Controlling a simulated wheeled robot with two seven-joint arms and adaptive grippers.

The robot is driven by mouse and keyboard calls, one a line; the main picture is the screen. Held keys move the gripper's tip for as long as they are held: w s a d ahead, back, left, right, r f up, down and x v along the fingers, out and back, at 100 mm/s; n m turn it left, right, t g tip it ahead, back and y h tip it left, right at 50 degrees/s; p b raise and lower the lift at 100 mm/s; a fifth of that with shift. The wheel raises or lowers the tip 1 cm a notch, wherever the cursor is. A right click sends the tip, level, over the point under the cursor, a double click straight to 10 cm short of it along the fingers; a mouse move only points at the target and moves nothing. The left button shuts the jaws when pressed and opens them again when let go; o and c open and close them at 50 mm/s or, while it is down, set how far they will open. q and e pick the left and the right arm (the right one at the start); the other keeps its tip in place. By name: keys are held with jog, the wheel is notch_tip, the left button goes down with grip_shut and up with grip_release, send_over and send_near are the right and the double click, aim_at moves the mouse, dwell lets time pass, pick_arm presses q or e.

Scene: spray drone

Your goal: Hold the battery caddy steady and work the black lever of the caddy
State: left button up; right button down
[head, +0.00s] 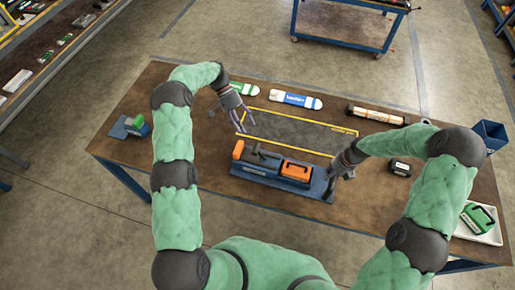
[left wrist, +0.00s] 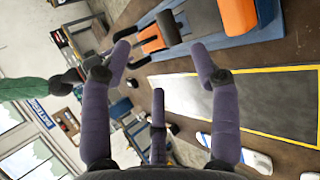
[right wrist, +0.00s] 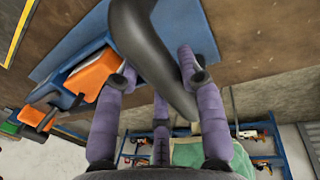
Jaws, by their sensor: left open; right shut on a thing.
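The blue battery caddy (head: 262,185) lies along the table's front middle, holding an orange battery (head: 296,170). The battery also shows in the left wrist view (left wrist: 238,15). At the caddy's left end is a black lever (head: 262,153) with an orange piece (head: 238,150) beside it. My right gripper (head: 338,176) is shut on the dark curved handle (right wrist: 150,50) at the caddy's right end, with fingers on both sides. My left gripper (head: 240,118) is open and empty above the mat, behind the caddy. In its wrist view, the orange piece (left wrist: 151,39) is beyond the fingers.
A dark yellow-edged mat (head: 300,132) lies behind the caddy. Green (head: 243,89) and blue-white (head: 295,99) packs and a long orange-black item (head: 376,114) line the back. A black box (head: 400,168) and a tray with a green battery (head: 478,217) stand right.

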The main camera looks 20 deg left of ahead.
aim_at(256, 146)
pick_arm(q)
jog(key=x, duration=0.7)
jog(key=w+x, duration=0.1)
jog(key=x, duration=0.3)
jog(key=shift+s+d+f, duration=0.1)
jog(key=shift+d+f, duration=0.1)
jog(key=shift+f, duration=0.35)
grip_shut()
